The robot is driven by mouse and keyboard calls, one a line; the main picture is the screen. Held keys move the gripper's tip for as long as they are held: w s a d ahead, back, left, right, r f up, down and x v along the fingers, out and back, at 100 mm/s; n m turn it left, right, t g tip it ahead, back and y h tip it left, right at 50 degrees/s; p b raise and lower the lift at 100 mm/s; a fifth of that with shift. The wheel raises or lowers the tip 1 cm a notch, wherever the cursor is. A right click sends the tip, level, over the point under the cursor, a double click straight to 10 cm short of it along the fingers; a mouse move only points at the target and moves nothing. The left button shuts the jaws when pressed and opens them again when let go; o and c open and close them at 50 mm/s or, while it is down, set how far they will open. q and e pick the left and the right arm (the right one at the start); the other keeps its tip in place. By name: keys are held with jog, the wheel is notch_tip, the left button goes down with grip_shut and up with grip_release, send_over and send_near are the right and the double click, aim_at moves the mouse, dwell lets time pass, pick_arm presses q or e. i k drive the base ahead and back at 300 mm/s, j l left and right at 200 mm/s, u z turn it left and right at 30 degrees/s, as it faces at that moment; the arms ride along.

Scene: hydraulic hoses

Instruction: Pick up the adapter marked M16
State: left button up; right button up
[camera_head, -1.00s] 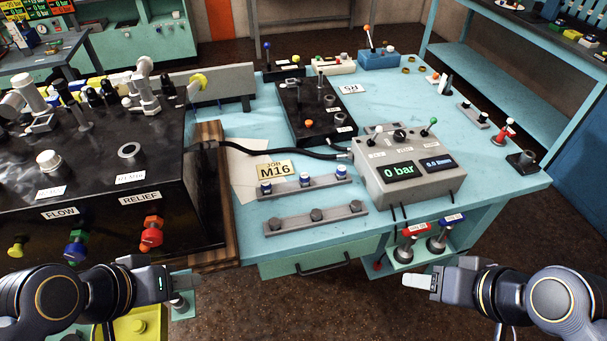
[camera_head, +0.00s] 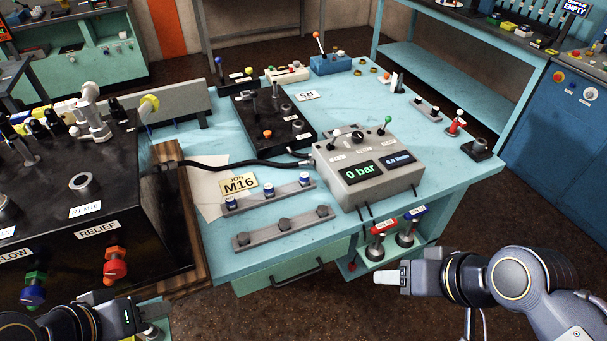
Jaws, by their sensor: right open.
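A yellow card reading JOB M16 (camera_head: 239,184) lies on the light blue bench. Beside it is a grey rack holding several blue-and-silver adapters (camera_head: 268,193). No M16 marking is readable on any of these fittings. My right gripper (camera_head: 386,277) is open in front of the bench, right of the drawer, apart from the racks. My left gripper (camera_head: 150,311) is at the lower left, below the black hydraulic box; its jaw state is unclear.
A grey gauge box (camera_head: 367,168) reading 0 bar stands right of the racks, with a black hose (camera_head: 235,163) running left. Red and blue labelled parts (camera_head: 376,243) sit on a low shelf under the bench. A black box (camera_head: 80,215) fills the left.

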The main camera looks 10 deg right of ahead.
aim_at(305, 177)
jog(key=l+u, duration=0.1)
jog(key=l, duration=0.55)
jog(key=i+l+u, duration=0.1)
jog(key=l, duration=0.55)
jog(key=u, duration=1.35)
